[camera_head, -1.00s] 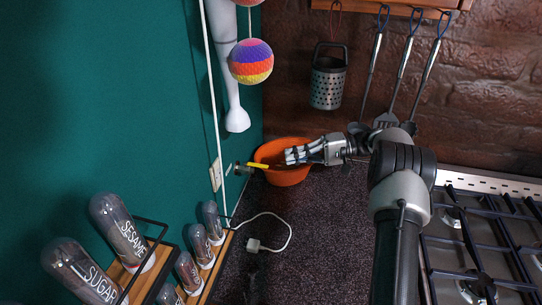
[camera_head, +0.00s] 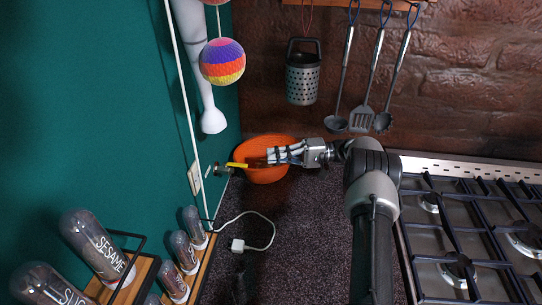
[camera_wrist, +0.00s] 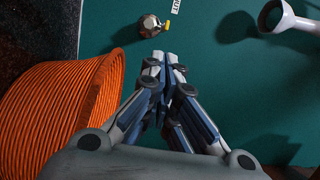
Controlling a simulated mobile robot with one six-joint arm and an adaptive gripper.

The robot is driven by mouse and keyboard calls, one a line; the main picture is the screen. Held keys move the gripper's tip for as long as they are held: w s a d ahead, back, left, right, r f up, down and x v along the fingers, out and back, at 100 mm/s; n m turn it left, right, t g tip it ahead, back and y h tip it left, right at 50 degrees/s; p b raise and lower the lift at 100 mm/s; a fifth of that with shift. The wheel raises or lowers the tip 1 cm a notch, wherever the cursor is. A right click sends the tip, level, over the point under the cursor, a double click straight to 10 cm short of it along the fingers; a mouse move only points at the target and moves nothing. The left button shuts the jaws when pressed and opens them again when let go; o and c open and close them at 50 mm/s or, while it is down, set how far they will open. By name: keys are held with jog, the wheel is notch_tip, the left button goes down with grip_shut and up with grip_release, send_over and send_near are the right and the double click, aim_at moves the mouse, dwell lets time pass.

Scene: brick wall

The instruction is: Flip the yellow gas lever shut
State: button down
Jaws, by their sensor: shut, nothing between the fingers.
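The yellow gas lever (camera_head: 237,165) is on a small metal valve (camera_head: 222,171) low on the green wall. In the head view it points right, toward the orange bowl. The wrist view shows the lever edge-on as a small yellow piece (camera_wrist: 168,26) beside the round metal valve end (camera_wrist: 149,25). My gripper (camera_head: 269,156) is shut and empty, over the orange bowl in the head view. Its fingertips are just right of the lever's tip, with a small gap. In the wrist view the fingertips (camera_wrist: 158,60) are just below the valve, and contact does not show.
The orange bowl (camera_head: 262,174) stands close beside the valve and below my gripper. A white socket (camera_head: 195,178) and cable are on the wall to the left. A striped ball (camera_head: 222,62) hangs above. The stove (camera_head: 450,235) is at the right, jars at lower left.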

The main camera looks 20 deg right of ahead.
aim_at(235, 165)
jog(key=b+x, duration=0.1)
jog(key=x, duration=0.6)
jog(key=shift+a, duration=0.4)
jog(key=shift+s+m+t+h+p, duration=0.3)
jog(key=shift+m+t, duration=0.2)
jog(key=shift+t, duration=0.2)
jog(key=shift+s+m+t+h+p, duration=0.15)
jog(key=shift+s+m+t+h, duration=0.15)
jog(key=shift+m+t, duration=0.3)
jog(key=s+a+t+b, duration=0.1)
jog(key=s+a+b, duration=0.4)
jog(key=s+a, duration=0.1)
jog(key=shift+s+m+t+h, duration=0.25)
jog(key=shift+m+t+h, duration=0.05)
jog(key=shift+m+h, duration=0.1)
jog(key=shift+a, duration=0.1)
